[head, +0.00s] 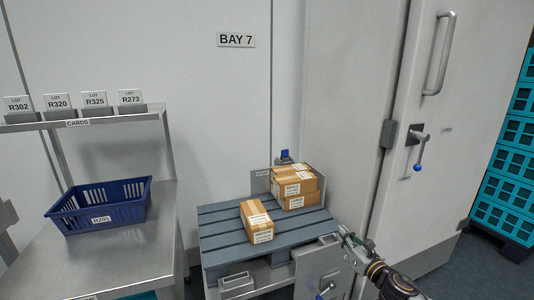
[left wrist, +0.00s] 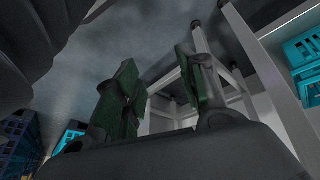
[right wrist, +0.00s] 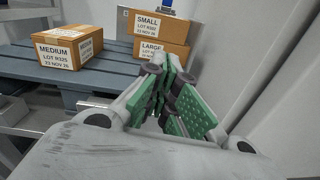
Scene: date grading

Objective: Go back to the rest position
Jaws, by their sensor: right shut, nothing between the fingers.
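My right gripper (head: 346,236) is at the front right corner of the slatted grey-blue pallet (head: 222,230) in the head view. It is shut with nothing between its fingers, and the right wrist view shows its green pads together (right wrist: 168,80). My left gripper (left wrist: 160,75) shows only in the left wrist view, its green-padded fingers apart and empty. On the pallet, a box labelled MEDIUM, lot R325 (right wrist: 68,48) stands left of a box labelled SMALL (right wrist: 158,26), which rests on a box labelled LARGE (right wrist: 150,50).
A blue basket (head: 100,208) marked R205 stands on the steel table (head: 150,255) at left. Several lot cards (head: 94,99) stand on the shelf above. A white door with a long handle (head: 438,55) and a blue-knobbed lever is at right. Teal crates (head: 510,150) stand beyond it.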

